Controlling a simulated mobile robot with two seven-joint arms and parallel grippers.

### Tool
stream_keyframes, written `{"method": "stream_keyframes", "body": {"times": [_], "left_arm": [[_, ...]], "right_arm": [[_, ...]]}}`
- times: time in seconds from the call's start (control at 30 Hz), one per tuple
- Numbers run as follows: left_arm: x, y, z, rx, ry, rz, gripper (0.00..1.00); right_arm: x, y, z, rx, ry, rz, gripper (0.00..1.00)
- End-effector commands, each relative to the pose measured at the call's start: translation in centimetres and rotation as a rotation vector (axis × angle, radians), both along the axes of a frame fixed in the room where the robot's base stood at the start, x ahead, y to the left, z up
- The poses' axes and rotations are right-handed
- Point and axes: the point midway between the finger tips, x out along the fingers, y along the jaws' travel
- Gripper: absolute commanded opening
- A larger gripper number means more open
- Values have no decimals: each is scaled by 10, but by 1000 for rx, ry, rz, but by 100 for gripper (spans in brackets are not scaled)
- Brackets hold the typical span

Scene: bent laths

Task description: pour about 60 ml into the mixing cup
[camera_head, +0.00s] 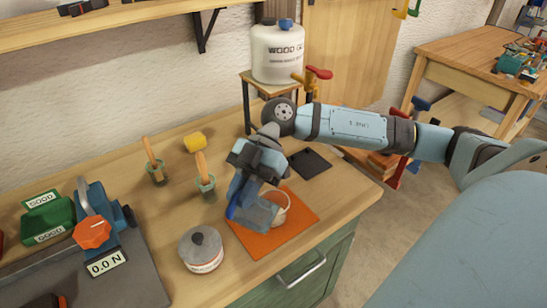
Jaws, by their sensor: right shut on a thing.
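My right gripper (244,182) is shut on a translucent blue vessel (262,214). The vessel looks tilted and is held above an orange mat (262,244), in front of a pale cup (281,208). The cup stands on the mat and looks like the mixing cup. The vessel and gripper hide part of the cup. I cannot tell whether liquid is flowing or how much is in the cup. My left gripper is not in view.
A lidded round tin (202,257) stands left of the mat. A black pad (310,162) lies at right. A blue tester (103,215) fills the left; a wood-glue jug (278,58) stands behind.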

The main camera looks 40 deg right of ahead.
Motion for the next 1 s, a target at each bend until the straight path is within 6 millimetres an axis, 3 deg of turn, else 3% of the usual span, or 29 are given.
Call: {"method": "stream_keyframes", "body": {"times": [0.83, 1.0], "left_arm": [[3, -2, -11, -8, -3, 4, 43], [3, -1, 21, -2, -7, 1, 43]], "right_arm": [[3, -10, 7, 89, 25, -1, 0], [-1, 3, 12, -16, -6, 4, 0]]}}
